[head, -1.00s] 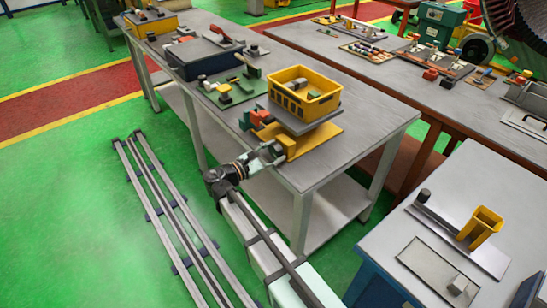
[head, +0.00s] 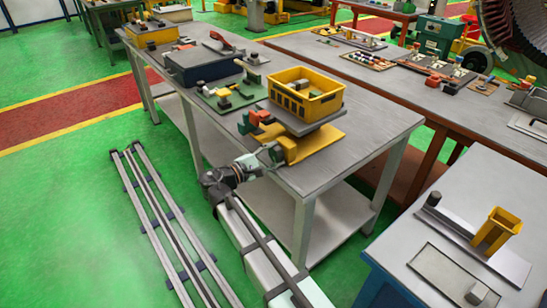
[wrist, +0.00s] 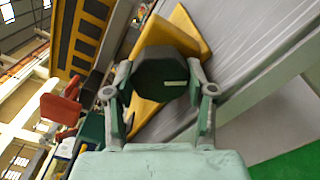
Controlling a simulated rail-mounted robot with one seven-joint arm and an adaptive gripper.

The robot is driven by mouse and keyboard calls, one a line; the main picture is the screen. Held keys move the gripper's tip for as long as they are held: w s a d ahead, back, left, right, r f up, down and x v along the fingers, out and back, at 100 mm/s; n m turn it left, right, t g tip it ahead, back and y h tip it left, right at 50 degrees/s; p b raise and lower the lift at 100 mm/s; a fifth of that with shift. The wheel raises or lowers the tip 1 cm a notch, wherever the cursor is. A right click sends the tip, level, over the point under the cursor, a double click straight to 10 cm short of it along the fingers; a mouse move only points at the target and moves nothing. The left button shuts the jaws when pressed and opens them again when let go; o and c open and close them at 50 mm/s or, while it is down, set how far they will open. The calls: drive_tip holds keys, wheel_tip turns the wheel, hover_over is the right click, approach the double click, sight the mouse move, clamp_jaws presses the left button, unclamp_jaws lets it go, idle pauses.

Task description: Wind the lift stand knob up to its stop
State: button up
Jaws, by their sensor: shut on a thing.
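The lift stand has a yellow base (head: 323,143), a grey platform (head: 307,122) and a yellow crate (head: 323,106) on top. It stands near the front edge of the grey bench. In the wrist view the dark, many-sided knob (wrist: 158,66) with a pale mark on its face sits between the two fingers of my gripper (wrist: 160,92). The fingers are shut on its sides. In the head view my gripper (head: 266,157) reaches the stand's front side; the knob is hidden there. The crate also shows tilted in the wrist view (wrist: 85,38).
A red-orange part (head: 262,117) lies left of the stand, close to my gripper; it also shows in the wrist view (wrist: 62,108). A green plate (head: 228,94) with several parts and a dark blue box (head: 205,66) stand farther left. The bench's right end (head: 370,135) is clear.

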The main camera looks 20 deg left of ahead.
drive_tip(key=o, duration=1.2)
drive_tip(key=shift+c, duration=0.2)
drive_tip(key=shift+p, duration=0.3)
drive_tip(key=n+p, duration=0.2)
drive_tip(key=shift+r+p, duration=0.2)
drive_tip(key=shift+p, duration=0.2)
drive_tip(key=n+p, duration=0.6)
drive_tip(key=p, duration=0.1)
drive_tip(key=shift+d+r+n, duration=0.1)
drive_tip(key=shift+n, duration=0.3)
drive_tip(key=b+v, duration=0.4)
drive_tip(key=v, duration=1.4)
drive_tip(key=s+d+f+m+g+b, duration=0.1)
drive_tip(key=s+d+f+m+g, duration=0.1)
drive_tip(key=d+f+g, duration=0.3)
drive_tip(key=s+d+f+m+g+b, duration=0.2)
drive_tip(key=d+f+m+g, duration=0.3)
drive_tip(key=d+f, duration=0.6)
wheel_tip(320, 180, down, 8)
drive_tip(key=shift+s+d+r+m+b, duration=0.15)
drive_tip(key=shift+s+m+b, duration=0.15)
drive_tip(key=shift+s, duration=0.45)
